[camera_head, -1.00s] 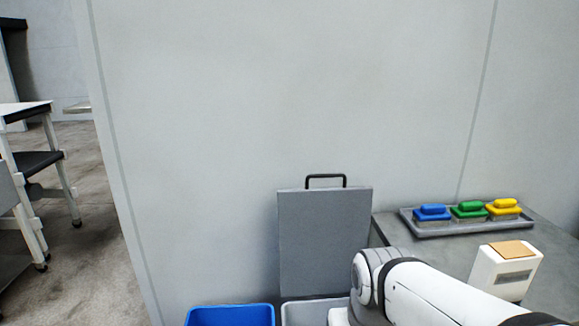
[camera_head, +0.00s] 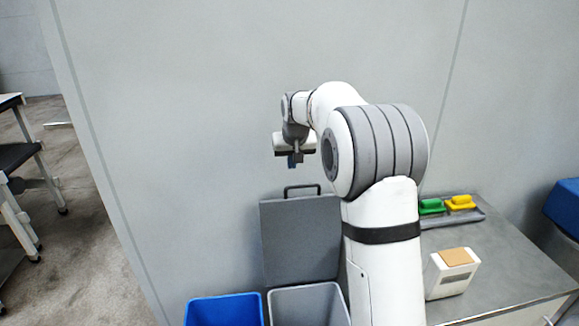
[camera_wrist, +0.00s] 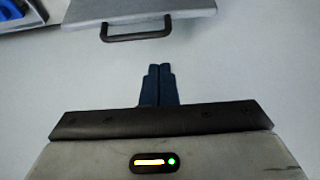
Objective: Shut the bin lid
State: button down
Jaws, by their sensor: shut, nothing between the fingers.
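The grey bin lid (camera_head: 300,240) stands upright against the wall in the head view, with a black handle (camera_head: 301,188) on its top edge. The open grey bin (camera_head: 307,306) is below it, its lower part cut off by the frame. My gripper (camera_head: 294,163) is above the handle, apart from it. In the wrist view the dark blue fingers (camera_wrist: 158,72) are together and empty. The lid's edge (camera_wrist: 140,9) and the handle (camera_wrist: 136,30) show at the top of that view, beyond the fingertips. My arm hides part of the lid's right side.
An open blue bin (camera_head: 224,312) stands left of the grey bin. The bench (camera_head: 500,258) at the right carries a tray (camera_head: 478,216) with green and yellow brushes and a white-and-tan device (camera_head: 449,273). The wall behind is bare.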

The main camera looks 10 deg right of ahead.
jog(key=p+x, duration=0.2)
jog(key=x, duration=0.8)
jog(key=shift+w+p, duration=0.2)
jog(key=shift+p, duration=0.15)
